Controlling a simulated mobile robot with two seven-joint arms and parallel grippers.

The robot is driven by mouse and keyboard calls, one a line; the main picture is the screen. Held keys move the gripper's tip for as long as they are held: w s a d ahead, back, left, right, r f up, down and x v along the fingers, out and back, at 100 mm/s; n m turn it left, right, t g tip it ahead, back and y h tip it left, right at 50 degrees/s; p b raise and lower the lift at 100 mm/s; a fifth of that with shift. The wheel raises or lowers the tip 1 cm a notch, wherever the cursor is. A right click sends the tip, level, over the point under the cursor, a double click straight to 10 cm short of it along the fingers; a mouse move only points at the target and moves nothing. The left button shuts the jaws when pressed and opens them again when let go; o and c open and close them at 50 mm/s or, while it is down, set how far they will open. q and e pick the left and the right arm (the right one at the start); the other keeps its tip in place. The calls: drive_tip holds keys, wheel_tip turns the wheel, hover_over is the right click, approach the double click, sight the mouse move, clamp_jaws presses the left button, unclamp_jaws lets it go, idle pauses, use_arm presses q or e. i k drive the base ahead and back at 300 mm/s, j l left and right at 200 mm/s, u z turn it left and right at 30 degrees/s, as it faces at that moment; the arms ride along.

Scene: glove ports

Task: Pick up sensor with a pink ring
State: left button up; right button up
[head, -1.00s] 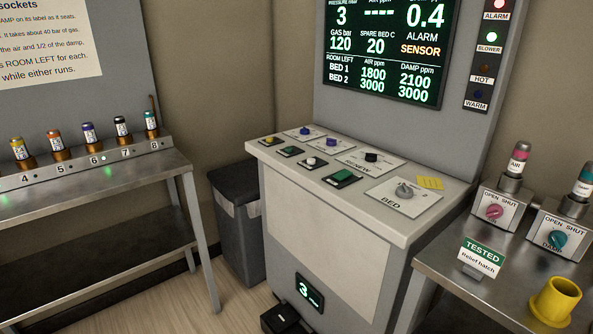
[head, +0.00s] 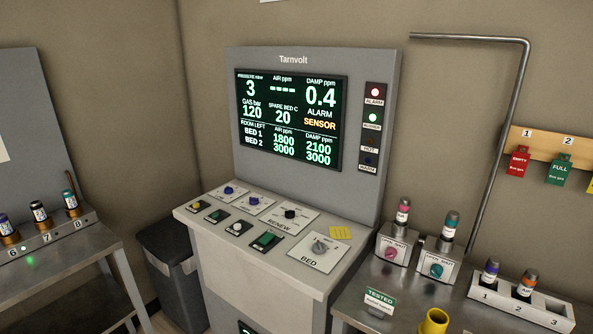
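A sensor with a pink ring (head: 403,210) stands upright in the left valve block (head: 397,242) on the right-hand bench. The block has a pink knob on its front. A similar sensor with a teal ring (head: 451,220) stands in the block to its right, which has a teal knob. Neither of my grippers is in view.
A console (head: 290,310) with a lit screen reading ALARM SENSOR stands in the middle. A numbered rack (head: 520,300) at right holds purple-ringed and orange-ringed sensors. A yellow cup (head: 434,321) and TESTED sign (head: 379,301) are in front. More sensors stand at left.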

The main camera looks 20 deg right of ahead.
sight(404, 204)
drive_tip(key=z, duration=1.3)
